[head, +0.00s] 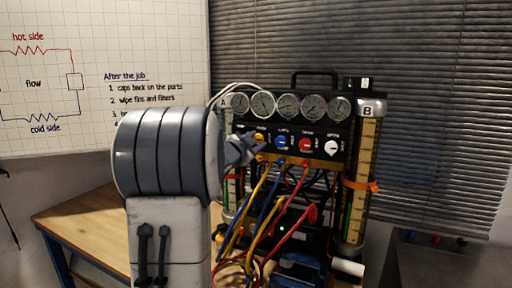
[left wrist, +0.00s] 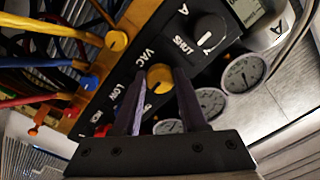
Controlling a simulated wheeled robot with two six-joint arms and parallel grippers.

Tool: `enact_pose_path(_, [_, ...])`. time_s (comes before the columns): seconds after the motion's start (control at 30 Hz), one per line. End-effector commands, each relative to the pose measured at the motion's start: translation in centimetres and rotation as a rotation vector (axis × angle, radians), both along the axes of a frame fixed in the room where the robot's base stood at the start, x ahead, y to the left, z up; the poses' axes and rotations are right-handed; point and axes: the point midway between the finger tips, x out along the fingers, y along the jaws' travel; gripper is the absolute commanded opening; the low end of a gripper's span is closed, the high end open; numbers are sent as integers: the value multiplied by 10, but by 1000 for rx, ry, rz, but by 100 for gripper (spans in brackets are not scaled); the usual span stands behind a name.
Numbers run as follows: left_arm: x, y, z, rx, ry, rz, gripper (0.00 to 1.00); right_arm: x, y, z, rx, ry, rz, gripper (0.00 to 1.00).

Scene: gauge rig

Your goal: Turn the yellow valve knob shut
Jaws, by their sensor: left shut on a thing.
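The yellow valve knob (left wrist: 160,78) is on the black gauge panel beside the letters VAC in the left wrist view. My left gripper (left wrist: 161,90) has one finger on each side of it and is shut on it. In the head view the yellow knob (head: 260,139) shows just past the tips of my left gripper (head: 251,143), which partly cover it. How far the knob is turned cannot be told. My right gripper is not in view.
Blue (head: 281,142), red (head: 305,146) and white (head: 331,148) knobs sit to the right, below several round gauges (head: 288,106). Yellow, blue and red hoses (head: 290,208) hang below. A glass cylinder (head: 362,180) stands at right. A wooden table (head: 75,218) is at left.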

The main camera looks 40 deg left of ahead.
Motion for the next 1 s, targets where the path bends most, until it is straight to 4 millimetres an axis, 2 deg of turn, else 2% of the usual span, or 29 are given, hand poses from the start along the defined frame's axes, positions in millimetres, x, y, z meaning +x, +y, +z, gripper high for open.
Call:
enact_pose_path(0.6, [0, 0, 1, 41, 8, -1, 0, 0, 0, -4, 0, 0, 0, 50])
enact_pose_path(0.63, [0, 0, 1, 41, 8, -1, 50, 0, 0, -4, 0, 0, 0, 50])
enact_pose_path(0.7, [0, 0, 1, 40, 8, -1, 72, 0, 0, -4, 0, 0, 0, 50])
enact_pose_path(1.0, [0, 0, 0, 39, 9, -1, 72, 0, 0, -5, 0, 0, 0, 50])
